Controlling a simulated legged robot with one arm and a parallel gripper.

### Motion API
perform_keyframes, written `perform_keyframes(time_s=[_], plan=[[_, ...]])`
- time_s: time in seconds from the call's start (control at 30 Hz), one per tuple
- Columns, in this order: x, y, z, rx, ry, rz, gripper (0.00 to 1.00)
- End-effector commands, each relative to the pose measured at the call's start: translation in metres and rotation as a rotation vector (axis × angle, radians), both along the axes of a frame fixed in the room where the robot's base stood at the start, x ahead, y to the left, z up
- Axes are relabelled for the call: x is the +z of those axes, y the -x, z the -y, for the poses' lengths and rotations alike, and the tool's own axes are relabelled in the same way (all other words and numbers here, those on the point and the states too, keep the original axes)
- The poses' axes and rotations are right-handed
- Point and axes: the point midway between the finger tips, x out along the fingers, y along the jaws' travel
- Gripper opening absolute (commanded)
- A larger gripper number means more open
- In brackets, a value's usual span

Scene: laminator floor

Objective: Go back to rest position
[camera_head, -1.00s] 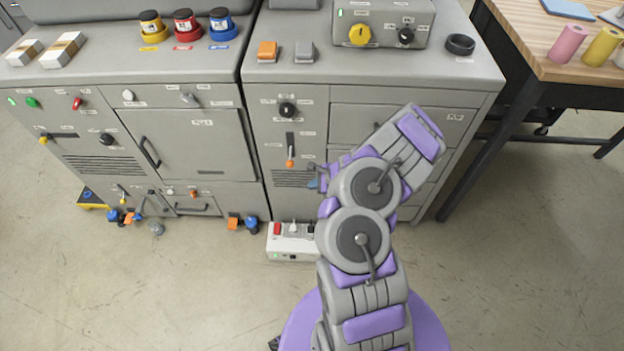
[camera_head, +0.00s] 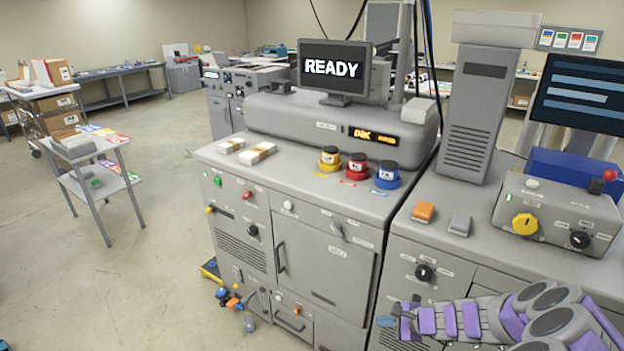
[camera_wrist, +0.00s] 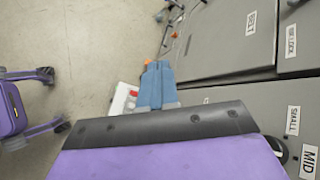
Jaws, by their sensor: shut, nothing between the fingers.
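My purple and grey arm reaches in from the lower right of the head view. My gripper (camera_head: 386,321) is at its left end, in front of the grey machine cabinet (camera_head: 345,232). In the wrist view the blue-grey fingers (camera_wrist: 156,84) lie together, shut with nothing held between them. Grey drawer fronts with labels such as "SMALL" and "MID" (camera_wrist: 245,115) are on the right of that view. A white box with a red button (camera_wrist: 124,99) sits low behind the fingers, partly hidden by them.
Yellow, red and blue ink pots (camera_head: 357,167) and two paper stacks stand on the machine top. A monitor (camera_head: 335,68) reads "READY". A control box (camera_head: 556,213) with a yellow knob is at right. A small shelf cart (camera_head: 72,150) stands left. Floor between is mostly clear.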

Motion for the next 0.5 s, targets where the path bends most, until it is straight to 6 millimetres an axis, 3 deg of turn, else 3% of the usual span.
perform_keyframes(time_s=[0.03,0.2,0.37,0.5], plan=[[0.026,0.001,-0.021,0.081,0.012,0.039,0.00],[0.091,0.027,-0.081,0.348,0.057,0.131,0.00],[0.138,0.069,-0.124,0.586,0.123,0.191,0.00],[0.167,0.115,-0.149,0.782,0.197,0.216,0.00]])
